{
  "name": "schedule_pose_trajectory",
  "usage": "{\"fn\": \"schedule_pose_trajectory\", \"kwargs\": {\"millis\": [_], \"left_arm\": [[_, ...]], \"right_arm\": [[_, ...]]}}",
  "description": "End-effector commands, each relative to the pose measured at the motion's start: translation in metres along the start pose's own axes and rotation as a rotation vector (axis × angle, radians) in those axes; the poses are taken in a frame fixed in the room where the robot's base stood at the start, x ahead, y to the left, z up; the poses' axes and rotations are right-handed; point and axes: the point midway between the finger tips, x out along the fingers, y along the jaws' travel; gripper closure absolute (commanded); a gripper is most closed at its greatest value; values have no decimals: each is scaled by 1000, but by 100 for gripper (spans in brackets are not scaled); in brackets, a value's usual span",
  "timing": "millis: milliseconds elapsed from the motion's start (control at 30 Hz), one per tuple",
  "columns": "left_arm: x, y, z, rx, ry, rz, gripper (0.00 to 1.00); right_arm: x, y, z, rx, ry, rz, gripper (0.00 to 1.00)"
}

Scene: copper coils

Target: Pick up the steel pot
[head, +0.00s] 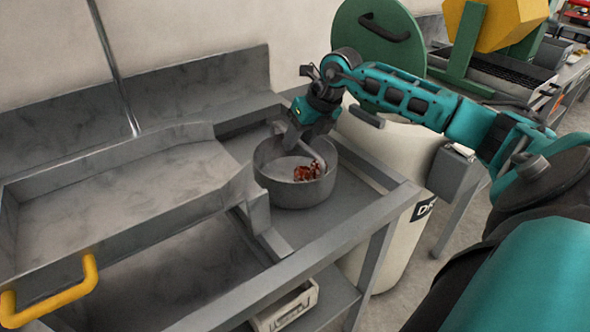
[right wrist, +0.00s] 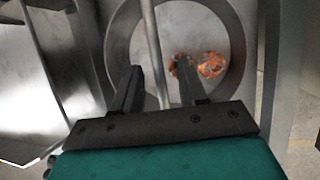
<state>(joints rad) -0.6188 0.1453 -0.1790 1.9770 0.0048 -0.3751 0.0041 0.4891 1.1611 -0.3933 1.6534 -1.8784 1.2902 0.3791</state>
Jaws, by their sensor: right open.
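The steel pot (head: 290,194) stands upright on the grey metal bench in the head view, right of the sloping tray. It also shows in the right wrist view (right wrist: 238,48), seen from above. Reddish copper coils (head: 307,172) lie inside it, at the right in the wrist view (right wrist: 211,64). A grey bar, apparently the pot's handle (right wrist: 152,45), arches over the opening. My right gripper (head: 301,138) is at the pot's top. In the wrist view its open fingers (right wrist: 156,76) stand either side of the bar. Contact cannot be told. My left gripper is not in view.
A grey metal tray (head: 115,190) with a yellow handle (head: 55,292) is left of the pot. A cream drum (head: 400,155) stands right of the bench, with a green round lid (head: 372,38) behind. A pale crate (head: 287,308) sits below.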

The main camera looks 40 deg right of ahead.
Motion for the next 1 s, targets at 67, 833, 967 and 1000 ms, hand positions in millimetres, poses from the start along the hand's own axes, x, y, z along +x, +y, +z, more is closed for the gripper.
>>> {"fn": "schedule_pose_trajectory", "kwargs": {"millis": [67,833,967,1000], "left_arm": [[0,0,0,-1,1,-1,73],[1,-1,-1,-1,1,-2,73],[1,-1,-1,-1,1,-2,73],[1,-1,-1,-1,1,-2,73]], "right_arm": [[9,0,0,0,-1,1,58],[12,0,0,-1,-2,0,100],[12,0,0,-1,-2,0,100],[12,0,0,-1,-1,-1,100]]}}
